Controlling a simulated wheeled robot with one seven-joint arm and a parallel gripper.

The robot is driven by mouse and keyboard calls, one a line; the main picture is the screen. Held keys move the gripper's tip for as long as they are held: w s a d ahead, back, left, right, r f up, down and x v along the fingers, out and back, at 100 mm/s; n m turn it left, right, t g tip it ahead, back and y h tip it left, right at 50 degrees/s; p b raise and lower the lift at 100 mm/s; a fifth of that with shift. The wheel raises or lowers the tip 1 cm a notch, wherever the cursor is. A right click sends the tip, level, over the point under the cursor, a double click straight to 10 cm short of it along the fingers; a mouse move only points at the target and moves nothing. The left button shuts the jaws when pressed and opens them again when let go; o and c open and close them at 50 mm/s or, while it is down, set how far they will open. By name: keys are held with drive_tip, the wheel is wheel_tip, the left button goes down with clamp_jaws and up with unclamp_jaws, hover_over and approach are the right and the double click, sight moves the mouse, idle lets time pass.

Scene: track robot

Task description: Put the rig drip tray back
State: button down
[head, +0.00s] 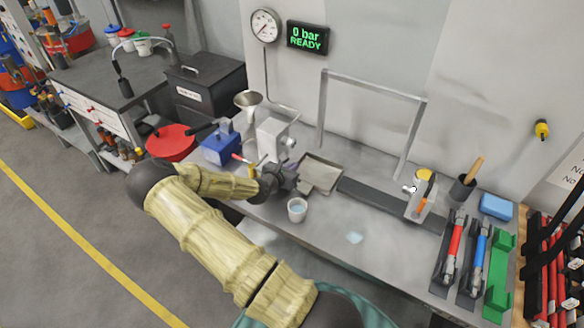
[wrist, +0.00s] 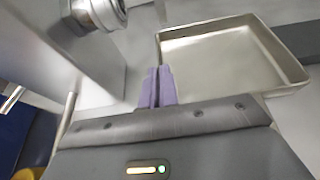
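The drip tray (head: 322,160) is a shallow, square, grey metal pan. It lies on the bench right of the grey metal rig block (head: 269,138). In the wrist view the tray (wrist: 215,55) is at the upper right and looks empty, with its near edge partly hidden behind my gripper's body. My gripper (head: 291,178) is low over the bench at the tray's left side.
A white cup (head: 297,210) of bluish liquid stands near my gripper. A wet patch (head: 354,237) lies on the bench. A blue box (head: 221,147) and a red pan (head: 172,142) are at left. A dark strip (head: 385,203) runs right of the tray.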

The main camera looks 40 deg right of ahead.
drive_tip(key=shift+f, duration=0.1)
drive_tip(key=c, duration=1.7)
unclamp_jaws()
drive_tip(key=b+v, duration=0.1)
drive_tip(key=v, duration=1.1)
drive_tip(key=shift+s, duration=0.1)
